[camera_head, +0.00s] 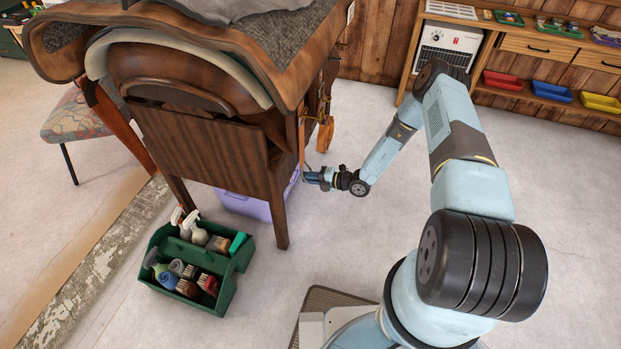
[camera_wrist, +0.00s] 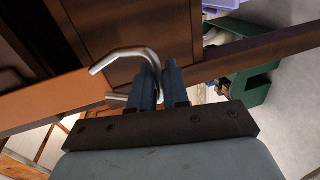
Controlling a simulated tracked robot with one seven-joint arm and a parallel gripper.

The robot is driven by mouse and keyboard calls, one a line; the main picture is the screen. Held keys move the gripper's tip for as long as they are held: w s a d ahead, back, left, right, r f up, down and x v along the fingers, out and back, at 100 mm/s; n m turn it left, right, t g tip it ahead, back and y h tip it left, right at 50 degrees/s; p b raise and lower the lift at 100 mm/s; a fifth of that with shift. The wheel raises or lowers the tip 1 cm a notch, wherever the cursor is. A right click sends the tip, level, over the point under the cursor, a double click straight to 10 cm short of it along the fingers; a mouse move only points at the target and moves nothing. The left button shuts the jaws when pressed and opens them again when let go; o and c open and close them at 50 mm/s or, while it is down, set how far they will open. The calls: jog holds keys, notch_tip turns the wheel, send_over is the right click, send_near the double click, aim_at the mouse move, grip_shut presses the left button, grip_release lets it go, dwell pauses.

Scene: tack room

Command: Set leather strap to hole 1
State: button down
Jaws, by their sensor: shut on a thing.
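The leather strap (camera_head: 302,145) hangs as a narrow brown band down the right side of the wooden saddle stand. In the wrist view an orange-brown band (camera_wrist: 55,105), which looks like the strap, runs in from the left to the fingers. A curved silver metal piece (camera_wrist: 124,57), which looks like the buckle, arches over to the fingers. My gripper (camera_head: 309,176) is beside the stand; in the wrist view its fingers (camera_wrist: 160,80) are close together on this metal piece. The fingers hide the gripped part. I cannot make out holes or which one is used.
The saddle stand (camera_head: 205,140) rises left of my gripper, its front leg (camera_head: 279,215) close by. A lilac box (camera_head: 245,205) is under it. A green tote (camera_head: 222,302) with bottles and brushes stands on the floor. Floor to the right of my arm is clear.

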dwell(0.4)
jog(key=shift+d+r, duration=0.1)
jog(key=shift+r, duration=1.55)
jog(key=c, duration=1.3)
grip_release()
jog(key=v, duration=1.3)
jog(key=shift+s+d, duration=0.1)
jog(key=shift+d, duration=0.25)
jog(key=shift+r, duration=0.1)
